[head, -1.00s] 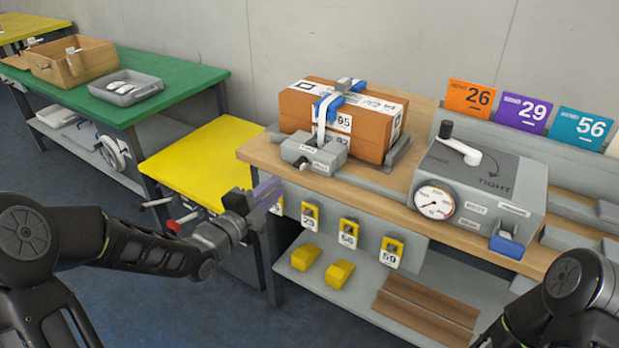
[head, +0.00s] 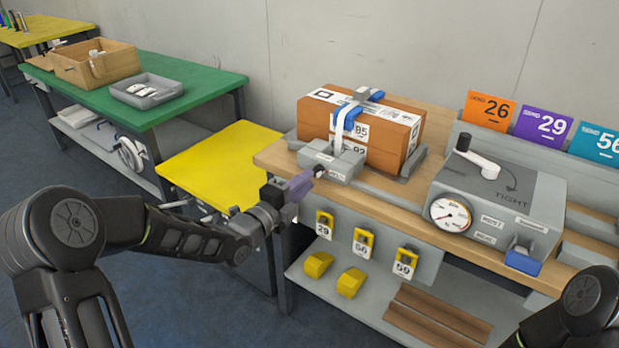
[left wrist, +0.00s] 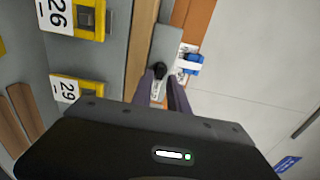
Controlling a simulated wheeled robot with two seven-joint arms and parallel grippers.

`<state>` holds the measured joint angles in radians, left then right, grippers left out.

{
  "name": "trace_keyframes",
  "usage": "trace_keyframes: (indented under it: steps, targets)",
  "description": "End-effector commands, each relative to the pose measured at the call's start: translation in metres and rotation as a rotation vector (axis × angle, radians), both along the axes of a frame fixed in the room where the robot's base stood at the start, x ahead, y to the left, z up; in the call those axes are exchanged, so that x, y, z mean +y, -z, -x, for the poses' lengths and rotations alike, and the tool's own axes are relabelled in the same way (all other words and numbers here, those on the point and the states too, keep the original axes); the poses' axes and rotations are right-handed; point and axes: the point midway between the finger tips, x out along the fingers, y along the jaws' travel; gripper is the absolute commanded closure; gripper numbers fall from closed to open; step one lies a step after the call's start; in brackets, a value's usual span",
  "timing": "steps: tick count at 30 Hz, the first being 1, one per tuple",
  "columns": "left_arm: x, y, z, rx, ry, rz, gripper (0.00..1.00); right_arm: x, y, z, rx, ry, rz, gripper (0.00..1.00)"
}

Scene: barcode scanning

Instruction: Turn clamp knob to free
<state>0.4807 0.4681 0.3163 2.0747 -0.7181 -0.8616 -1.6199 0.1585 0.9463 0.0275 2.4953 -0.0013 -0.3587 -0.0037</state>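A grey clamp block (head: 333,161) sits at the front of a strapped cardboard box (head: 376,151) on the wooden bench. A small dark knob (head: 320,171) sticks out at its front. My left gripper (head: 303,184) is just in front of the block, with purple fingers pointing at the knob. In the left wrist view the two fingers (left wrist: 161,88) are apart and the black knob (left wrist: 160,69) shows at the gap between their tips; I cannot tell whether they touch it. My right arm shows at the lower right, but its gripper is out of view.
A grey gauge box (head: 497,205) with a white crank and the word TIGHT stands to the right. Yellow numbered tags (head: 363,243) hang on the bench front. A yellow table (head: 225,165) and a green table (head: 190,96) stand to the left.

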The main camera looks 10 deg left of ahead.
Motion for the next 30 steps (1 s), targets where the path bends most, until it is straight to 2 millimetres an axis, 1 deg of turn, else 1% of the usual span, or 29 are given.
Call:
trace_keyframes:
  steps: [1,3,6,14,16,22,30]
  targets:
    - [-0.003,0.000,-0.007,0.000,0.001,0.002,0.80,0.000,-0.001,0.000,0.000,0.000,0.000,0.64]
    - [-0.006,0.000,-0.014,0.000,0.000,0.001,0.80,0.000,-0.001,0.000,0.000,0.000,0.000,0.64]
    - [-0.008,0.000,-0.021,0.000,0.000,0.000,0.80,0.000,-0.001,0.000,0.000,0.000,0.000,0.64]
    - [-0.009,0.000,-0.023,0.000,0.000,0.000,0.80,0.000,-0.001,0.000,0.000,0.000,0.000,0.64]
    - [-0.009,0.000,-0.023,0.000,-0.001,0.000,0.83,0.000,-0.001,0.000,0.000,0.000,0.000,0.64]
    - [-0.009,0.000,-0.022,0.000,-0.001,0.000,1.00,0.000,-0.001,0.000,0.000,0.000,0.000,0.64]
    - [-0.009,0.000,-0.022,0.001,-0.001,0.000,1.00,0.000,-0.001,0.000,0.000,0.000,0.000,0.64]
